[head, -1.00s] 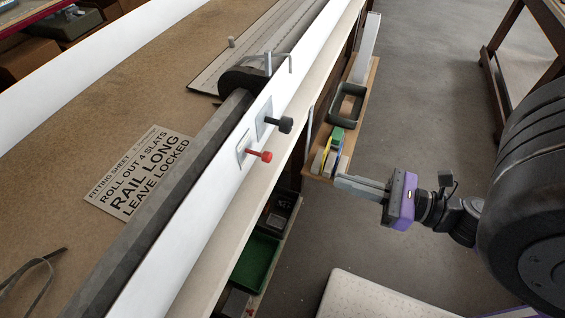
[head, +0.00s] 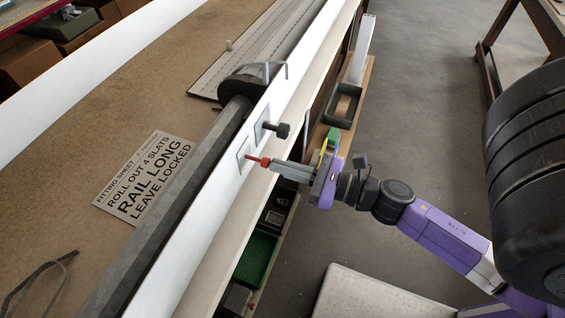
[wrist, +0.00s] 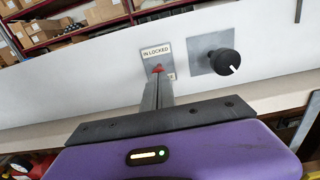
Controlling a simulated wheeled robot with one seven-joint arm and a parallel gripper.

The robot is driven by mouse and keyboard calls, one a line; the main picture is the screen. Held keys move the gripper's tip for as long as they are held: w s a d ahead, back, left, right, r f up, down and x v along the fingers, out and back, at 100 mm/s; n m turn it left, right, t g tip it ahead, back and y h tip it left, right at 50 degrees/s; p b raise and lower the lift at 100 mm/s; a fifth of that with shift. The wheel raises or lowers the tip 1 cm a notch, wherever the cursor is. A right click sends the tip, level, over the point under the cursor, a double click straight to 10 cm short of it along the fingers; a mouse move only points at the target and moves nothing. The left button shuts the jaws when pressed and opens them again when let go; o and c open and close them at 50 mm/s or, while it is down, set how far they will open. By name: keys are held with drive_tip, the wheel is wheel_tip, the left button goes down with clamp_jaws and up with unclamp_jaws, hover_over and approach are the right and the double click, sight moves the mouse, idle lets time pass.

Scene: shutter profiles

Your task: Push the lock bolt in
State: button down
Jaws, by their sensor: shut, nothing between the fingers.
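The lock bolt (head: 264,162) is a red knob on a short red stem, sticking out of a small plate (head: 243,156) on the white rail. In the wrist view the plate carries a label (wrist: 155,51) reading "IN LOCKED", and the red bolt (wrist: 157,69) shows just past my fingertips. My gripper (head: 274,166) is shut and empty, its fingers pointing at the knob end-on. The tips are at or very close to the knob; I cannot tell whether they touch. The fingers hide part of the bolt in the wrist view.
A black knob (head: 283,130) on its own plate sits close beside the bolt, also at right in the wrist view (wrist: 224,62). A fitting sheet (head: 145,178) lies on the bench. Trays and a shelf (head: 359,99) hang below the rail.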

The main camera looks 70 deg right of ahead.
sight(257, 160)
drive_tip(key=shift+w, duration=0.1)
drive_tip(key=w, duration=0.2)
drive_tip(key=shift+w+a, duration=0.1)
drive_tip(key=shift+w, duration=0.3)
drive_tip(key=shift+r, duration=0.1)
